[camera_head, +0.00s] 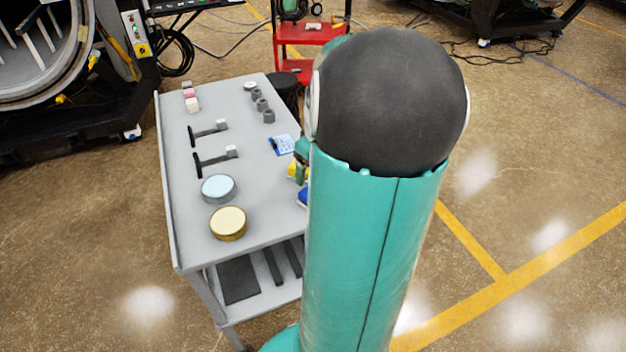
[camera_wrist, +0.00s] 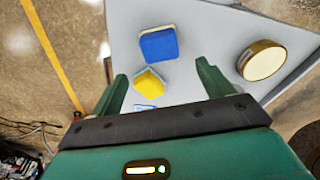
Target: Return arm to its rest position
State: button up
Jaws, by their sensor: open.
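My teal arm (camera_head: 365,250) stands large in front of the camera in the head view and covers the right edge of the grey cart (camera_head: 250,180). In the wrist view my gripper (camera_wrist: 162,72) is open and empty, its two green fingers spread wide. Below it, a yellow block (camera_wrist: 149,81) shows between the fingers and a blue block (camera_wrist: 159,44) lies just beyond. The gripper appears above them, apart from both. In the head view my gripper is mostly hidden behind the arm.
A gold-rimmed round tin (camera_head: 228,223) and a pale blue one (camera_head: 218,188) sit on the cart, with two dark handled tools (camera_head: 213,158) and small grey cylinders (camera_head: 262,104) behind. A red cart (camera_head: 310,35) and the furnace (camera_head: 40,50) stand farther back. Floor at right is open.

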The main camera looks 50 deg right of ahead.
notch_tip(320, 180, up, 3)
jog(key=shift+s+f, duration=0.15)
jog(key=shift+f, duration=0.05)
dwell(0.5)
jog(key=w+a+r+t+h, duration=0.1)
jog(key=w+a+r, duration=0.25)
jog(key=a, duration=0.55)
jog(key=w+a+r+t, duration=0.1)
jog(key=w+a+r, duration=0.25)
jog(key=a, duration=0.55)
jog(key=s+a+r, duration=0.1)
jog(key=s+a, duration=0.1)
jog(key=a, duration=0.3)
jog(key=s+a+n+t, duration=0.1)
jog(key=s+a, duration=0.2)
jog(key=a, duration=0.3)
jog(key=s+a+r+t+y, duration=0.1)
jog(key=s+a, duration=0.1)
jog(key=a, duration=0.4)
jog(key=shift+s+a+r+n, duration=0.25)
jog(key=shift+s+r+n, duration=0.05)
jog(key=shift+s+r, duration=0.1)
